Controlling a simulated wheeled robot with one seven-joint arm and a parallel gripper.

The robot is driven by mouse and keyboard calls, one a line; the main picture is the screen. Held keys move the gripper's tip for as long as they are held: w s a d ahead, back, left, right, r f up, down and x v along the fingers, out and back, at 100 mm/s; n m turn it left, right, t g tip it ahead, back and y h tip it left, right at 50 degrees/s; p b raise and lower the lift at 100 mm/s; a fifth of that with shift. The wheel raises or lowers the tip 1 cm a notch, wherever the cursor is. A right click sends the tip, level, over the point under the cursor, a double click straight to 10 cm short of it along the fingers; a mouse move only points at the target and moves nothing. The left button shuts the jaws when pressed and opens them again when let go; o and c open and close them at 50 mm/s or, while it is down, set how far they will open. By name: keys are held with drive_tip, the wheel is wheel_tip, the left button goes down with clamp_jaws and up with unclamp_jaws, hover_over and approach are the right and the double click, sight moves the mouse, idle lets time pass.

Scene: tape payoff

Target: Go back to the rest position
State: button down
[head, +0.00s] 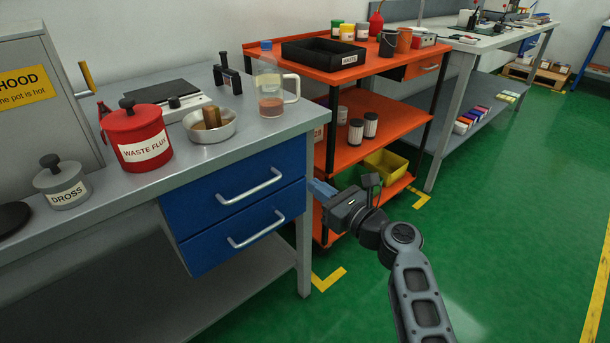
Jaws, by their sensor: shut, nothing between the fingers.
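My arm reaches up from the bottom right of the head view. My gripper (318,190) points left, just right of the blue drawers (240,205) under the grey bench and in front of the orange shelf cart (345,75). Its fingers look small and close together, shut with nothing held. I cannot tell from this one view whether it touches the bench or the cart; it seems apart from both.
The grey bench (80,225) carries a red waste flux pot (136,135), a dross pot (62,182), a metal bowl (210,126) and a clear jug (270,85). A yellow bin (387,167) sits low on the cart. Green floor (510,220) at right is clear.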

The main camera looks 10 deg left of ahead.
drive_tip(key=s+d+f+n+t+h+p, duration=0.1)
drive_tip(key=s+d+f+n+h+p, duration=0.15)
drive_tip(key=s+d+f, duration=0.4)
drive_tip(key=s+d+f+n+h+p, duration=0.1)
drive_tip(key=s+d+f+n+h, duration=0.15)
drive_tip(key=s+d, duration=0.6)
drive_tip(key=s+d+f+n+h+p, duration=0.1)
drive_tip(key=s+d+n+h, duration=0.1)
drive_tip(key=s+d, duration=0.35)
drive_tip(key=s+d+f+n+h+p, duration=0.1)
drive_tip(key=s+d+n+h+p, duration=0.15)
drive_tip(key=s, duration=0.65)
drive_tip(key=s+d+r+n+t+h, duration=0.1)
drive_tip(key=s+d+r+n+h, duration=0.3)
drive_tip(key=s, duration=0.6)
drive_tip(key=s+d+r+n+t+p, duration=0.1)
drive_tip(key=s+r+n+p, duration=0.1)
drive_tip(key=s+r+n, duration=0.4)
drive_tip(key=s+d+r+n+p, duration=0.1)
drive_tip(key=s+r+n, duration=0.5)
drive_tip(key=r, duration=1)
drive_tip(key=s+p, duration=0.1)
drive_tip(key=s, duration=0.1)
drive_tip(key=shift+s+t+h, duration=0.35)
drive_tip(key=shift+t, duration=0.05)
drive_tip(key=shift+r, duration=0.1)
